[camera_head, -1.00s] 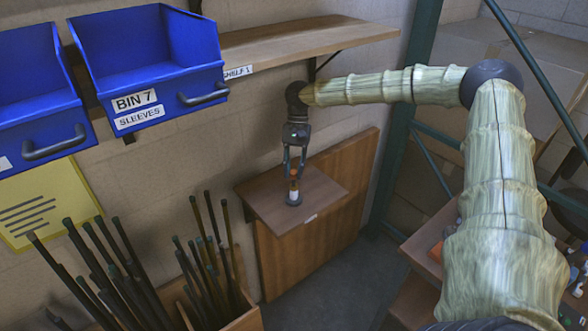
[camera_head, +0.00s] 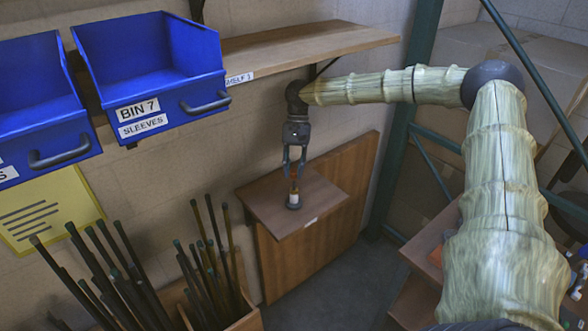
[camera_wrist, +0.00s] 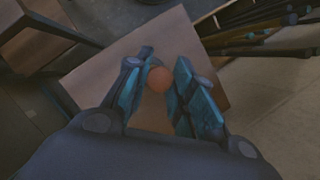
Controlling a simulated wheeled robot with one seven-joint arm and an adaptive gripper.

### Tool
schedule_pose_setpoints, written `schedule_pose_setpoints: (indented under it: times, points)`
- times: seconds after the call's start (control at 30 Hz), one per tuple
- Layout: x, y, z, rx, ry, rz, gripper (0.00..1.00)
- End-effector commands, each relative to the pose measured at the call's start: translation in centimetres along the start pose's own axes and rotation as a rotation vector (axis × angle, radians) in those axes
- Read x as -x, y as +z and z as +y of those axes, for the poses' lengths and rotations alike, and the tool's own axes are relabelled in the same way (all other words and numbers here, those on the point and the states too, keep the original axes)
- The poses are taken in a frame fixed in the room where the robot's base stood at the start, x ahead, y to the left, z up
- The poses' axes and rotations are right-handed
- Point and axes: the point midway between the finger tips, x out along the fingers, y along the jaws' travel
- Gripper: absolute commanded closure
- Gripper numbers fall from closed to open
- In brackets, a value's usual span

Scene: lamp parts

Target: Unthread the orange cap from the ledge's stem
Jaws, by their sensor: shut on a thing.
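The orange cap (camera_wrist: 159,79) shows as a round orange top between my fingers in the wrist view. My gripper (camera_head: 294,184) points straight down over the ledge (camera_head: 270,215), a brown wooden board on the wall, and is shut on the cap. In the head view, the cap is mostly hidden behind the fingers. Below it stands the upright stem (camera_head: 294,199), with a pale section and a dark round base on the ledge. I cannot tell whether the cap's thread is still engaged. In the wrist view my gripper (camera_wrist: 160,82) has a finger on each side of the cap.
A shelf (camera_head: 310,42) runs above the ledge. Blue bins (camera_head: 150,70) hang at the upper left. Dark rods (camera_head: 205,260) stand upright in a wooden box at the lower left. A green metal post (camera_head: 400,140) rises right of the ledge.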

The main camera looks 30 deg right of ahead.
Motion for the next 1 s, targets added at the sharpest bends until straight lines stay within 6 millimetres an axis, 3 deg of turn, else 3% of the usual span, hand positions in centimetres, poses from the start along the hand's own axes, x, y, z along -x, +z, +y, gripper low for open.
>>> schedule_pose_setpoints:
  times: [1.0]
  points:
    - [3.7, 1.5, 0.0, 0.000, 0.000, 0.000, 1.00]
